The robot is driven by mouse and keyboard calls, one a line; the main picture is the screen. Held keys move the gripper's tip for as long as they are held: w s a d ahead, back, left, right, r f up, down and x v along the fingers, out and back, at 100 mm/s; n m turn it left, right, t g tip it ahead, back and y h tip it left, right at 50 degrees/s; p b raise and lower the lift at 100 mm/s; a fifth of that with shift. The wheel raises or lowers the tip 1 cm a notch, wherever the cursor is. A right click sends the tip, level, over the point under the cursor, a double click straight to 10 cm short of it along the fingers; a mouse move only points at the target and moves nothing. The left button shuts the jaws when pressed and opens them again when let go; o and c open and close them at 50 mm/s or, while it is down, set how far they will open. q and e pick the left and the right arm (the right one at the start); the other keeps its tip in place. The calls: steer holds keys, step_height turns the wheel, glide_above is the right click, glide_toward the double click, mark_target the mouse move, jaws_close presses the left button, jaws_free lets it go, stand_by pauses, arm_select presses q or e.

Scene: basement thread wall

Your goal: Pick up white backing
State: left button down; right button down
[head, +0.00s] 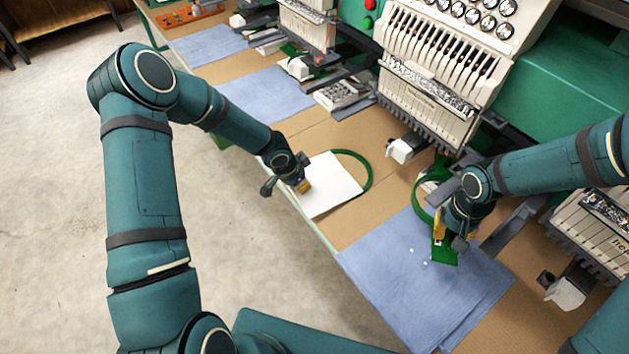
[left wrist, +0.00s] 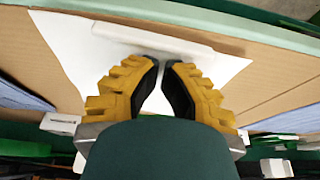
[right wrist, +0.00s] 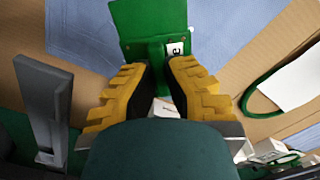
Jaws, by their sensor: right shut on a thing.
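The white backing (head: 332,192) is a flat white sheet on the brown tabletop near its front edge. In the left wrist view the sheet (left wrist: 75,50) spreads under my left fingers, with a raised white strip (left wrist: 165,38) just beyond the tips. My left gripper (head: 304,187) is at the sheet's left side. Its fingertips (left wrist: 161,62) are close together; I cannot tell whether they pinch anything. My right gripper (head: 447,232) is shut on a green hoop's bracket, with its flat green plate (right wrist: 148,22) beyond the fingers (right wrist: 161,62). The gripped part is mostly hidden.
A green ring (head: 367,172) lies partly under the white sheet. A blue cloth stack (head: 400,270) is below my right gripper, and another blue cloth (head: 262,95) lies farther left. The embroidery machine heads (head: 435,80) stand along the back. Open floor (head: 50,200) is at left.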

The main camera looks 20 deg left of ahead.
mark_target(293, 190)
arm_select(q)
steer(key=shift+s+a+f+b, duration=0.1)
steer(key=shift+s+a+b, duration=0.7)
steer(key=shift+s, duration=0.2)
arm_select(e)
steer(key=shift+f, duration=0.7)
arm_select(q)
steer(key=shift+s+a, duration=0.15)
steer(key=shift+s, duration=0.1)
